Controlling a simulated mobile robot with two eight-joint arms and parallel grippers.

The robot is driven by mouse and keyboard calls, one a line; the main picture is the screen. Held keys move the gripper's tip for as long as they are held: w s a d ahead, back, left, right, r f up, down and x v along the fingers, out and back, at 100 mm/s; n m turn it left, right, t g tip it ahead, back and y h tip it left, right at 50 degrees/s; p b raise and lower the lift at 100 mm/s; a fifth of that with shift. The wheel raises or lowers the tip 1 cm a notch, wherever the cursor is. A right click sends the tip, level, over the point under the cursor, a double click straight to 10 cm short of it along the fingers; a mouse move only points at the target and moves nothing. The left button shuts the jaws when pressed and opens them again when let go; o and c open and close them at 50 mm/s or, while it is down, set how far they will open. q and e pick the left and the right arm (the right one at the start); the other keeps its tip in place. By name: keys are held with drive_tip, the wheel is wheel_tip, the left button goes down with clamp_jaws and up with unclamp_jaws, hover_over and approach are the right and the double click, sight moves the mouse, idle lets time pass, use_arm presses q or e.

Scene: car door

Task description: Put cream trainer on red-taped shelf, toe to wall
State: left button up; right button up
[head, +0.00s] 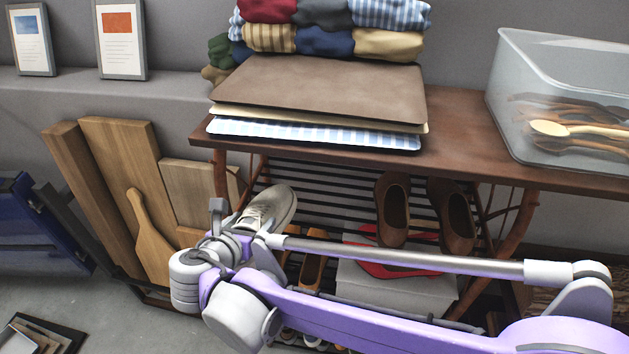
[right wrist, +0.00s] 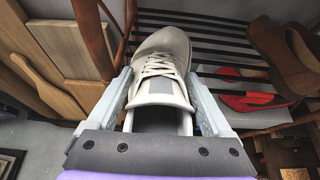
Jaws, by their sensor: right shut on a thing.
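The cream trainer (head: 272,207) is in my right gripper (head: 245,232), at the left end of the slatted rack under the wooden table. In the right wrist view the two fingers of the gripper (right wrist: 157,88) clasp the sides of the trainer (right wrist: 162,58) around its heel opening. Its toe points away from my wrist, towards the rack and wall. The dark slatted upper shelf (head: 320,182) is beside and behind the toe; I cannot tell whether the sole touches it. My left gripper is not in view.
Brown shoes (head: 393,208) stand at the right of the rack. Wooden boards (head: 120,170) lean at the left. Folded boards and cloths and a clear bin (head: 560,90) are on the table (head: 455,120).

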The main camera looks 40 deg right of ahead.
drive_tip(key=w+d, duration=0.6)
drive_tip(key=d, duration=0.1)
drive_tip(key=w+d, duration=0.3)
drive_tip(key=d, duration=0.1)
drive_tip(key=shift+w+d+p, duration=0.15)
drive_tip(key=shift+w+p, duration=0.2)
drive_tip(key=shift+p, duration=0.05)
drive_tip(key=shift+w+d, duration=0.9)
drive_tip(key=shift+d, duration=0.25)
drive_tip(key=shift+f, duration=0.6)
drive_tip(key=shift+a+f, duration=0.1)
drive_tip(key=shift+f, duration=0.1)
drive_tip(key=o, duration=1.5)
drive_tip(key=shift+r, duration=0.1)
